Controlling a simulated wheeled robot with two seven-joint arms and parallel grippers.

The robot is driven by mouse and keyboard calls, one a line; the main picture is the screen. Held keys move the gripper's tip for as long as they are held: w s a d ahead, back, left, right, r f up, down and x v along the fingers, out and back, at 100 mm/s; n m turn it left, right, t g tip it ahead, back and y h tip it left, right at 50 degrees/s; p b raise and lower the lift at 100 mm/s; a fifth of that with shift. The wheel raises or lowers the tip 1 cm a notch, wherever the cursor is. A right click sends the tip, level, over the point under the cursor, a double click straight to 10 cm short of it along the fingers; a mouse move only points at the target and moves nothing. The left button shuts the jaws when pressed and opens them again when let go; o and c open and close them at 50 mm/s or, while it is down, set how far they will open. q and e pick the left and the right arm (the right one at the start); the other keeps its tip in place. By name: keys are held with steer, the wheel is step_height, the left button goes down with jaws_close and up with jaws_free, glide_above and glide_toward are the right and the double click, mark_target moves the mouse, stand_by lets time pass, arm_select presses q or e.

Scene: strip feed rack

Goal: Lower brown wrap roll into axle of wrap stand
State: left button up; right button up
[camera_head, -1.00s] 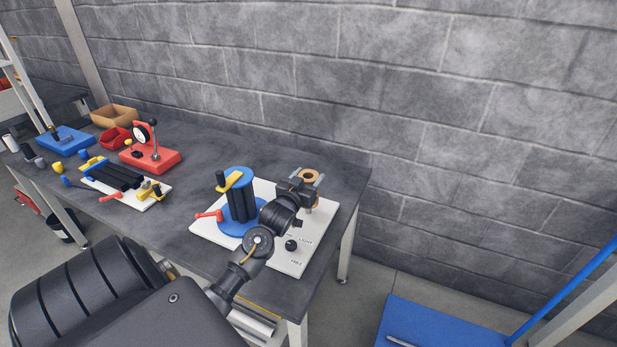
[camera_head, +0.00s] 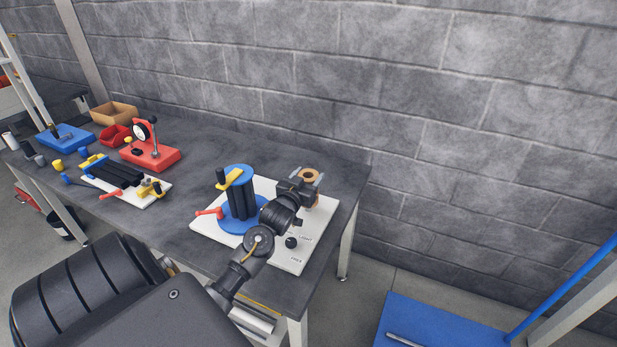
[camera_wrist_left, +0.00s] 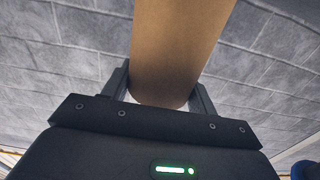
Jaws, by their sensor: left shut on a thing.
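The brown wrap roll (camera_head: 310,174) is upright at the back right of the white board (camera_head: 208,234), with its round top and centre hole showing. In the left wrist view the roll (camera_wrist_left: 178,45) is a plain brown cylinder between two dark fingers. My left gripper (camera_head: 309,185) is shut on it from the near side; the fingers also show in the left wrist view (camera_wrist_left: 163,92). The axle is hidden, and I cannot tell whether the roll is around it or above it. My right gripper is not in view.
A black knob (camera_head: 291,242) is on the board's near part. A red gauge stand (camera_head: 152,158) and bins are farther left. The brick wall is behind.

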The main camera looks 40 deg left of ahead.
arm_select(q)
steer(key=shift+f, duration=0.55)
stand_by(0.7)
steer(key=o, duration=1.2)
steer(key=b+v, duration=0.2)
steer(key=v, duration=0.8)
steer(key=shift+s+d, duration=0.1)
steer(key=shift+s, duration=0.3)
